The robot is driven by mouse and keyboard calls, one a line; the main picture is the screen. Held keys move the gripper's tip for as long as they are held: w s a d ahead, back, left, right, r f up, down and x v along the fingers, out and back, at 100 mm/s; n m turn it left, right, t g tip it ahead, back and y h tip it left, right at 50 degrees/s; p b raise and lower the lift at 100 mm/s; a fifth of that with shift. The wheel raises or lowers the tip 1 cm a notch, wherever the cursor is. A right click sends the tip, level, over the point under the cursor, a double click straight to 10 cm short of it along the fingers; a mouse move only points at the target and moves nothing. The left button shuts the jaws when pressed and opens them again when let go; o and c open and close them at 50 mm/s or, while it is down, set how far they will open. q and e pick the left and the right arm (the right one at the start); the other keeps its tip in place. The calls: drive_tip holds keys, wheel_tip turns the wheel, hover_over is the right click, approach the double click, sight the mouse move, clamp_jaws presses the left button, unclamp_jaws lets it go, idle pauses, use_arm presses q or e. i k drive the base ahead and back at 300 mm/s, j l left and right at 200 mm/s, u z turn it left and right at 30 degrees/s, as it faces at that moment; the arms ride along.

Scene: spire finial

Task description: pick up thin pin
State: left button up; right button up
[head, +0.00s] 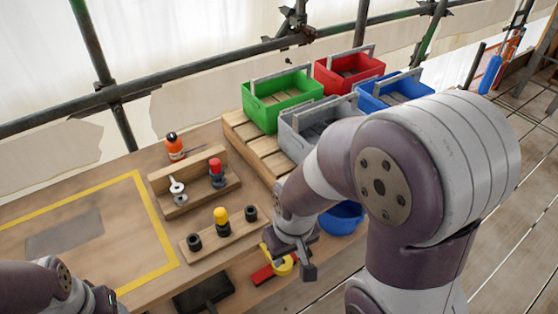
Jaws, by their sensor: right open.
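I cannot make out for certain which thing is the thin pin. A wooden block (225,237) on the bench holds a yellow-topped piece (221,216) between two black pieces. Behind it, a wooden stand (205,196) holds a red-topped piece (215,167) and a grey metal part (177,190).
Green (284,112), red (351,84), blue (398,88) and grey (300,147) crates stand at the back right, some on a wooden pallet (255,150). A blue bowl (341,219) is partly behind my right arm.

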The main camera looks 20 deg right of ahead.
sight(215, 164)
drive_tip(key=z, duration=0.35)
drive_tip(key=i+l+z, duration=0.15)
drive_tip(key=i+l, duration=0.3)
drive_tip(key=l, duration=0.2)
drive_tip(key=i+l+z, duration=0.15)
drive_tip(key=i+l, duration=0.35)
drive_tip(key=l, duration=0.1)
